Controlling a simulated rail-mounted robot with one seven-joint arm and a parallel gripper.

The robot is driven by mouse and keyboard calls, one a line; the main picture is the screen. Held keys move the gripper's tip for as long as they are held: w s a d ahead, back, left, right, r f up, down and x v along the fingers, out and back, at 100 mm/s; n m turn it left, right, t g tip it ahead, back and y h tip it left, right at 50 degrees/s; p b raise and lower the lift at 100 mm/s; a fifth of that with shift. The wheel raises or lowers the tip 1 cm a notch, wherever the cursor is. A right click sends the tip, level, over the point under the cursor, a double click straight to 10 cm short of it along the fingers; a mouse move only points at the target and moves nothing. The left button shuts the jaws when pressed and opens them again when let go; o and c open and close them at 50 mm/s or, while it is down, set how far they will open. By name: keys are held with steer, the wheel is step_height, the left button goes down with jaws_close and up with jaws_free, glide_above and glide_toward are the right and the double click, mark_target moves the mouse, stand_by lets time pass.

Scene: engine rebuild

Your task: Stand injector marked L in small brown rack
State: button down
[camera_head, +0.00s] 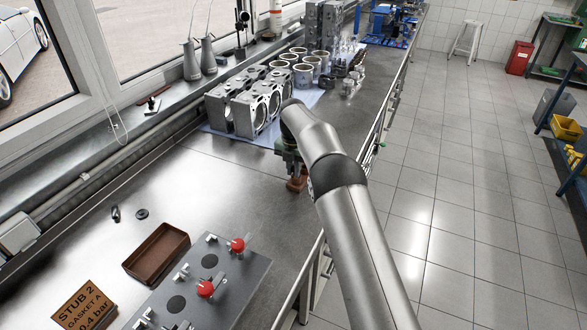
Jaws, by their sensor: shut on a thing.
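The small brown rack (296,185) stands on the steel bench near its right edge, right under my gripper. My gripper (291,166) points down just above the rack, partly hidden behind my arm. It is shut on a slim thing, which I take to be the injector. The injector is mostly hidden by the fingers and too small to make out. I cannot read an L mark, nor tell whether its lower end is inside the rack or just above it.
Small dark parts (142,214) lie behind the tray. Engine blocks (250,105) stand on a blue mat beyond my gripper. The bench's middle left is clear.

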steer(key=shift+f, duration=0.55)
stand_by(0.4)
steer(key=c, duration=1.3)
jaws_free()
steer(key=shift+c, duration=0.2)
steer(key=shift+r+p, duration=1.3)
steer(key=shift+r, duration=2.45)
